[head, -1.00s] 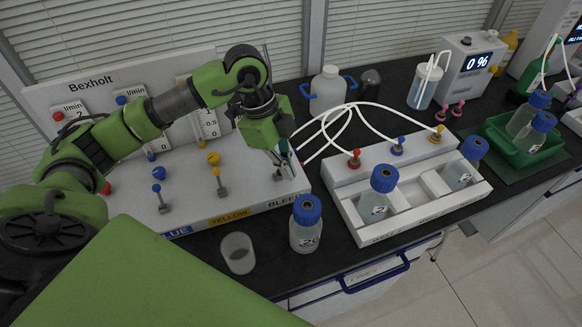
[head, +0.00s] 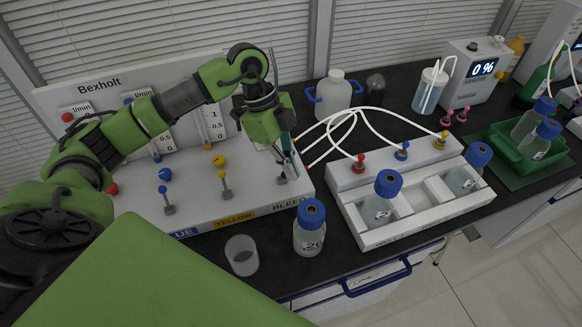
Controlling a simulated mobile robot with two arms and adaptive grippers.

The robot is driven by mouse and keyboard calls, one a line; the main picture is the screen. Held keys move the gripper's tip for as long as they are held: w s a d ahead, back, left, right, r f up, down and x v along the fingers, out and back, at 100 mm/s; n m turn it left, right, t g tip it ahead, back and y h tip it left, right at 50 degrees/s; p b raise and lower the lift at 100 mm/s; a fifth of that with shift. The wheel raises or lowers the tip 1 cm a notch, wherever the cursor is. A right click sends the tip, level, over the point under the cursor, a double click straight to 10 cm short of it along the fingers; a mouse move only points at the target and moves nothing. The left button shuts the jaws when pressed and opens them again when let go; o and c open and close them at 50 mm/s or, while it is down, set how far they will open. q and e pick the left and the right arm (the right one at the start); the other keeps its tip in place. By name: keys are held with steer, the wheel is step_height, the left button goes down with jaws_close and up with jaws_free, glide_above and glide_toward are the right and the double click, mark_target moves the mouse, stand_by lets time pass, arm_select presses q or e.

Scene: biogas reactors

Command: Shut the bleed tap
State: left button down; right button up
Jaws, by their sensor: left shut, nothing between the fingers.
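The white Bexholt panel (head: 130,212) stands at the left of the bench, with BLUE, YELLOW and BLEED labels along its front edge. The bleed tap's small grey base (head: 282,180) shows behind the BLEED label at the panel's right end. My left gripper (head: 286,168) is shut and reaches down right at this tap. The gripper hides most of the tap, so I cannot tell its lever's position or whether the fingers touch it. My right gripper is not in view.
Beside the bleed tap are the yellow tap (head: 225,186) and blue tap (head: 167,202). A blue-capped bottle (head: 309,236) and an empty beaker (head: 242,256) stand in front. A white rack (head: 372,240) with bottles and tubes stands to the right.

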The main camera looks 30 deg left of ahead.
arm_select(q)
steer(key=shift+w+a+r+g+h+p, duration=0.3)
steer(key=shift+w+a+g+h+p, duration=0.1)
steer(key=shift+g+h+p, duration=0.1)
steer(key=shift+w+a, duration=0.1)
steer(key=shift+a, duration=0.1)
steer(key=shift+w+a+r+p, duration=0.1)
steer(key=shift+w+a+p, duration=0.5)
steer(key=shift+a+p, duration=0.15)
steer(key=shift+w+a, duration=0.2)
steer(key=shift+r+p, duration=0.7)
steer(key=shift+p, duration=0.25)
steer(key=v, duration=1.2)
